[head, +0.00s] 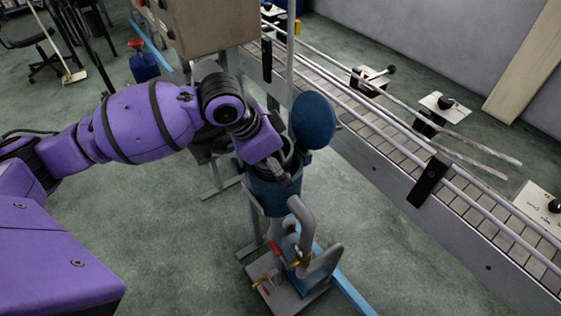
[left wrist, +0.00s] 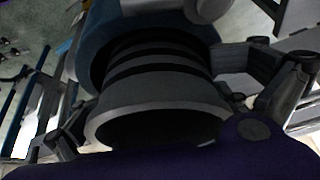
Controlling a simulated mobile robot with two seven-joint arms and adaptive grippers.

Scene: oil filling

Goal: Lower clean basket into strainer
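The blue strainer (head: 265,195) stands upright on a pipe stand beside the conveyor. Its round blue lid (head: 312,121) is swung up on the right. My left gripper (head: 280,152) is over the strainer's mouth, its fingers mostly hidden in the head view. In the left wrist view, the dark grey basket (left wrist: 158,120), with a flared rim and dark bands, lies between the widely spread fingers of my left gripper (left wrist: 160,85), which appear shut on its sides. The basket's far end reaches into the strainer's blue rim (left wrist: 92,52); its depth is unclear. My right gripper is not in view.
The conveyor (head: 400,140) with side rails runs along the right. A grey pipe (head: 302,220) and valves with red and yellow handles (head: 276,250) sit below the strainer. A beige cabinet (head: 210,25) stands behind.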

